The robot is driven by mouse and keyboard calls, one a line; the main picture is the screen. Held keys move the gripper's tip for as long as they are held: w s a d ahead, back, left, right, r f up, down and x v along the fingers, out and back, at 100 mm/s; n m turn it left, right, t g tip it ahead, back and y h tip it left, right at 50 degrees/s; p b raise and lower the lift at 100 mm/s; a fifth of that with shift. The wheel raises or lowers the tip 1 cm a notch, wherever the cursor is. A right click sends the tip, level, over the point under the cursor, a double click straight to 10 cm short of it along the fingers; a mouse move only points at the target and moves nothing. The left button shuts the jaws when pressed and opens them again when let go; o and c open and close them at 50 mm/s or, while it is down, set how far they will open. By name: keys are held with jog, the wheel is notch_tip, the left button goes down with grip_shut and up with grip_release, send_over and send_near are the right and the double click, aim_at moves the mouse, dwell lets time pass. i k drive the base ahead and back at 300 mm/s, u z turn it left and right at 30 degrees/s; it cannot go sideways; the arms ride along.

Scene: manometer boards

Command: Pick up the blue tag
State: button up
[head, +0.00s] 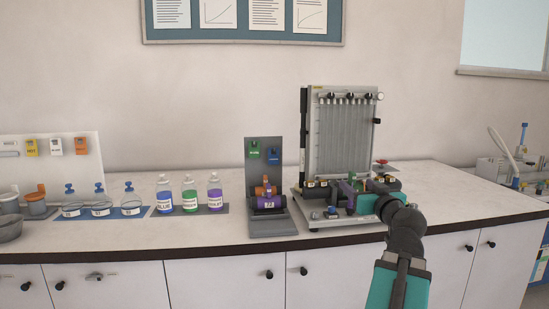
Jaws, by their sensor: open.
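The blue tag (273,156) hangs near the top right of a grey upright stand (262,178). A green tag (254,149) hangs to its left on the same stand. My gripper (346,194) is in front of the manometer board (345,135), to the right of and lower than the blue tag, and apart from it. It is open, though its fingers are small and partly mixed with the dark, purple and green parts behind them. Nothing shows clearly between the fingers.
Orange and purple cylinders (268,203) lie at the stand's foot. Blue, green and purple bottles (190,197) stand to its left, then several flasks (101,205). A white panel (56,168) with yellow, white and orange tags is at far left. Bare counter (200,244) lies in front.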

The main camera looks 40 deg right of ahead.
aim_at(273, 159)
jog(key=u, duration=0.05)
jog(key=i, duration=1.15)
